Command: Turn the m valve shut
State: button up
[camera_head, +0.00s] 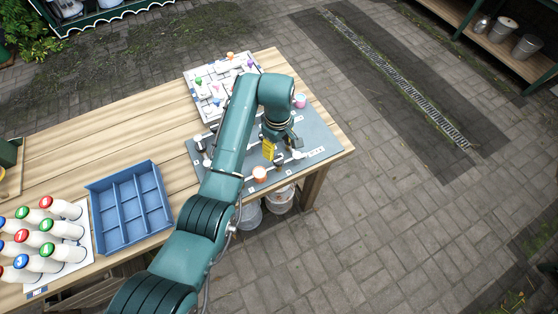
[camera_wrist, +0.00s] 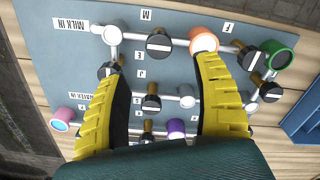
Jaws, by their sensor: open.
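The m valve (camera_wrist: 158,44) is a dark round knob with a pale stripe and a brass-coloured part behind it. It sits on the pipe below the letter M, near the top of the wrist view, on a blue-grey panel (camera_wrist: 60,20). My gripper (camera_wrist: 158,66) is open, its two yellow fingers spread wide and empty. The valve lies just beyond the fingertips, roughly between them, and I see no contact. In the head view my gripper (camera_head: 270,150) hangs over the panel (camera_head: 320,142); I cannot pick out the m valve there.
An orange-rimmed cap (camera_wrist: 203,40) is close to the right fingertip. Other dark-knobbed valves (camera_wrist: 151,103) and a green-rimmed cap (camera_wrist: 278,55) stand nearby on pale pipes. A blue divided tray (camera_head: 100,228) and several bottles (camera_head: 60,230) stand left on the table.

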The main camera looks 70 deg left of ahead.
aim_at(278, 160)
notch_tip(278, 160, down, 9)
jog(key=shift+r+b, duration=0.1)
jog(key=shift+b, duration=0.4)
jog(key=shift+c, duration=0.2)
grip_shut()
